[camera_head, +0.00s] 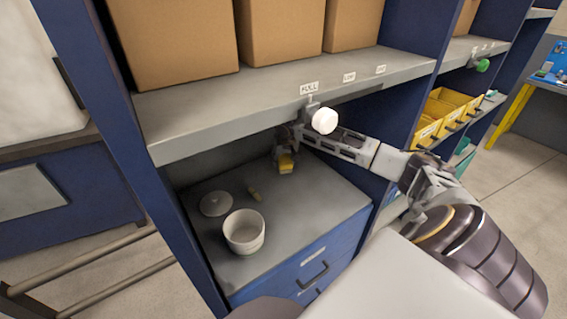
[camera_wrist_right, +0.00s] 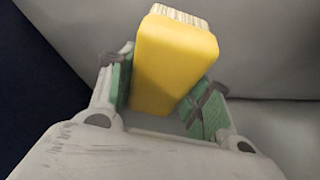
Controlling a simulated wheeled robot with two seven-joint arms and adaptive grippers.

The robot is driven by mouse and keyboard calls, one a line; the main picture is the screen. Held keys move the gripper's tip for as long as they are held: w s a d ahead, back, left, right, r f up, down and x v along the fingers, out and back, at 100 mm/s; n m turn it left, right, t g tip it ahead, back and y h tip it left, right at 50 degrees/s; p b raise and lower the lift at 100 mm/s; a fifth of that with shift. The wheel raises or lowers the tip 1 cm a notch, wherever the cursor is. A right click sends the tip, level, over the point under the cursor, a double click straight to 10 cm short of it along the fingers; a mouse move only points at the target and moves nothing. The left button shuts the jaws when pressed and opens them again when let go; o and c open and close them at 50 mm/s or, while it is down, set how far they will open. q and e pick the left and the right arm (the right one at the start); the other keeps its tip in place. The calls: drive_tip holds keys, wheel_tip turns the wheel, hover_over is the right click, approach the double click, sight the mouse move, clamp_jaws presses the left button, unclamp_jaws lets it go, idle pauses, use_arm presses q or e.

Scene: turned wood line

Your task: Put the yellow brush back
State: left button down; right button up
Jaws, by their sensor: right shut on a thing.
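My right gripper (camera_head: 285,152) reaches in under the grey shelf from the right. It is shut on the yellow brush (camera_head: 286,163) and holds it over the back of the grey cabinet top (camera_head: 325,205). In the right wrist view the yellow brush (camera_wrist_right: 172,65) sits between the green pads of the right gripper (camera_wrist_right: 165,95), with its pale bristles at the far end. I cannot tell whether the brush touches the surface or wall. My left gripper is not in view.
A white knob (camera_head: 324,121) hangs at the shelf edge (camera_head: 210,115), close above my right arm. Cardboard boxes (camera_head: 280,30) stand above.

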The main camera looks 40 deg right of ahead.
drive_tip(key=shift+f, duration=0.9)
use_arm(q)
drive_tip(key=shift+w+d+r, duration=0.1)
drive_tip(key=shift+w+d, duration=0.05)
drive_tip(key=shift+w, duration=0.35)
use_arm(e)
drive_tip(key=shift+f, duration=0.1)
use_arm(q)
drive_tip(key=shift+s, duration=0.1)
use_arm(e)
drive_tip(key=o, duration=1.1)
drive_tip(key=shift+f, duration=0.1)
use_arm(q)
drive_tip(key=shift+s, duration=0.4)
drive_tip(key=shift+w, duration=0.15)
